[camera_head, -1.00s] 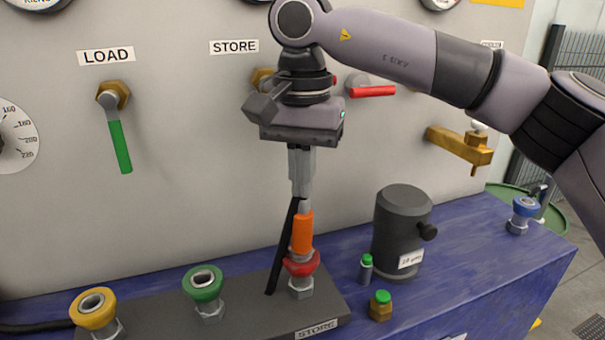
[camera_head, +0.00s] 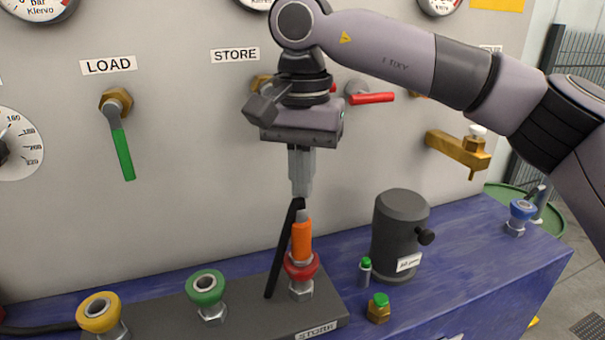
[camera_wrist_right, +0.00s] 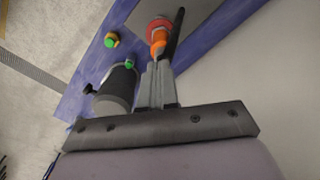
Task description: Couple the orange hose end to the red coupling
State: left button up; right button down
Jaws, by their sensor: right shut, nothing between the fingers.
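The orange hose end (camera_head: 301,241) stands upright in the red coupling (camera_head: 301,268), which sits at the right end of the dark block marked STORE. Its grey tip points up, and a black hose (camera_head: 284,250) runs down beside it on the left. My right gripper (camera_head: 301,194) is shut and empty, with its fingertips just above the hose end and apart from it. In the right wrist view the orange hose end (camera_wrist_right: 158,44) and red coupling (camera_wrist_right: 159,25) lie beyond the fingertips. My left gripper is not in view.
A green coupling (camera_head: 206,288) and a yellow coupling (camera_head: 98,312) stand to the left on the block. A dark grey canister (camera_head: 400,235), a small green-topped vial (camera_head: 365,271) and a green-capped brass fitting (camera_head: 378,308) stand to the right. The panel with lever valves rises behind.

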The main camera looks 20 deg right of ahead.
jog(key=shift+r+p, duration=0.3)
jog(key=shift+r, duration=0.3)
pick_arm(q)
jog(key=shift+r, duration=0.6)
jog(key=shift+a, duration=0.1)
pick_arm(e)
notch_tip(320, 180, up, 7)
jog(key=shift+f, duration=0.1)
